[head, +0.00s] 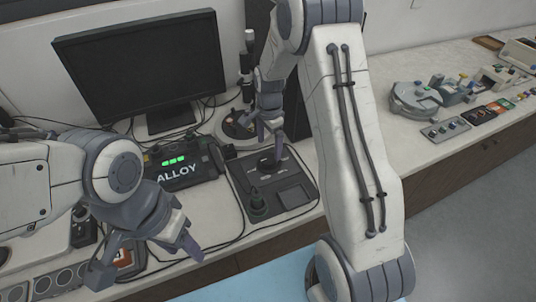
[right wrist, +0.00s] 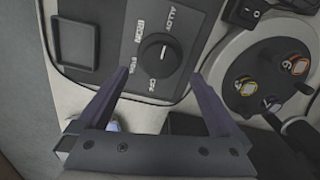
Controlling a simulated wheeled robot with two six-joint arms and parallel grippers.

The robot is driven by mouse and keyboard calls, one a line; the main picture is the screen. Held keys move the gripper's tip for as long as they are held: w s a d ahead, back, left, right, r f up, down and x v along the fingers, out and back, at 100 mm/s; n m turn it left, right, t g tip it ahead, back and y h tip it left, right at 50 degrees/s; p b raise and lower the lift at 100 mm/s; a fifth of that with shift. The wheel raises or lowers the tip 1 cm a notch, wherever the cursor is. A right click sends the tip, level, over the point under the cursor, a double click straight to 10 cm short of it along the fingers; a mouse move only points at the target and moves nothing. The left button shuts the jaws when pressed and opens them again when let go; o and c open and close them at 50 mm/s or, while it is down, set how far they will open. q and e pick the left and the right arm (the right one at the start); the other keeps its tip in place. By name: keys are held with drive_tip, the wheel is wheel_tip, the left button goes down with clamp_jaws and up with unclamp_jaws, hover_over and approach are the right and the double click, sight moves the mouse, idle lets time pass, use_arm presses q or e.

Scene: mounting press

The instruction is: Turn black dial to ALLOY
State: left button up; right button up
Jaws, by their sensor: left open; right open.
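The black dial (right wrist: 160,53) sits on a dark panel (right wrist: 105,20) with white words around it, ALLOY at the upper right and OFF below. Its short white mark seems to lean toward ALLOY, though it is small. In the head view the dial (head: 268,163) is partly covered by my right gripper (head: 269,132). In the right wrist view my right gripper (right wrist: 160,76) is open, its fingers apart on either side of the dial's lower area, with nothing between them. A black display box (head: 178,172) reads ALLOY under green lights. My left gripper (head: 146,258) is open and empty, left of the panel.
A monitor (head: 140,65) stands behind the display box. A round grey base with numbered coloured buttons (right wrist: 270,72) is right of the panel in the wrist view. Cables run over the bench. More devices (head: 450,95) stand on the right.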

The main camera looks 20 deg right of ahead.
sight(269, 158)
drive_tip(key=shift+r, duration=2.65)
